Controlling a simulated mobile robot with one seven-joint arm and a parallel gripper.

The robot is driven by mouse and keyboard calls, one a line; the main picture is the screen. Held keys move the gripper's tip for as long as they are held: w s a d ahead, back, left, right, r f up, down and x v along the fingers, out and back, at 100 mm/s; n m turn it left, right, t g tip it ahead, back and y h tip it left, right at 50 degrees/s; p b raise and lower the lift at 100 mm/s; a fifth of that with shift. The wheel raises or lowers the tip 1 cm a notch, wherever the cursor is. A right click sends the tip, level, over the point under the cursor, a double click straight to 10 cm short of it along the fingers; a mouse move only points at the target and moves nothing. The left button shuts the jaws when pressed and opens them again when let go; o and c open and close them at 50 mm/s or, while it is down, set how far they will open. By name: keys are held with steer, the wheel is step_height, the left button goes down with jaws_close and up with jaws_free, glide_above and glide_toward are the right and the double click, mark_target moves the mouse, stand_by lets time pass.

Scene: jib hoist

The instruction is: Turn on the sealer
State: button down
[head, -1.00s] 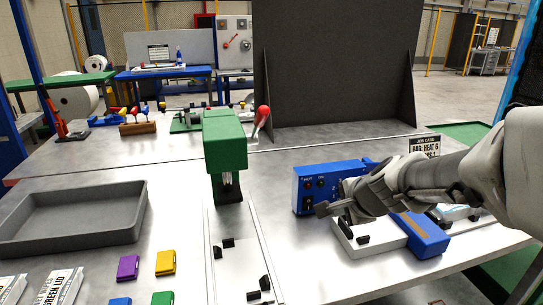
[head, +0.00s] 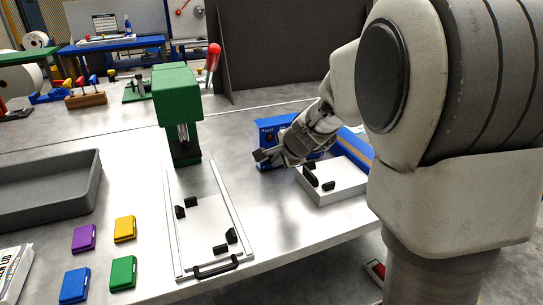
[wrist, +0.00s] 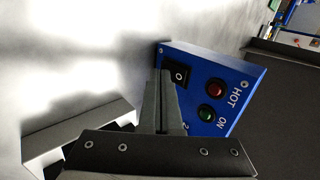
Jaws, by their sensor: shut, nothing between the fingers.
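The sealer (head: 268,136) is a blue box on the metal table, partly hidden behind my arm in the head view. In the wrist view its blue panel (wrist: 232,72) carries a black rocker switch (wrist: 179,71) with a white O mark. Beside the switch are a red lamp (wrist: 215,87) marked HOT and a green lamp (wrist: 206,113) marked ON; both look dark. My gripper (head: 262,157) is shut and empty in front of the panel. In the wrist view its fingertips (wrist: 166,73) are right beside the switch, partly covering it; I cannot tell whether they touch.
A white block with black clamps (head: 345,184) sits right of my gripper. A green press (head: 178,95) with a white slide rail stands to the left. Small coloured boxes (head: 123,272) and a grey tray (head: 45,190) lie further left. A dark panel (head: 270,50) stands behind.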

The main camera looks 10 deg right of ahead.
stand_by(0.3)
steer(key=shift+w+f, duration=0.15)
steer(key=shift+w, duration=0.05)
steer(key=shift+r, duration=0.2)
steer(key=shift+r+p, duration=0.7)
steer(key=shift+r, duration=0.05)
steer(key=shift+s, duration=0.1)
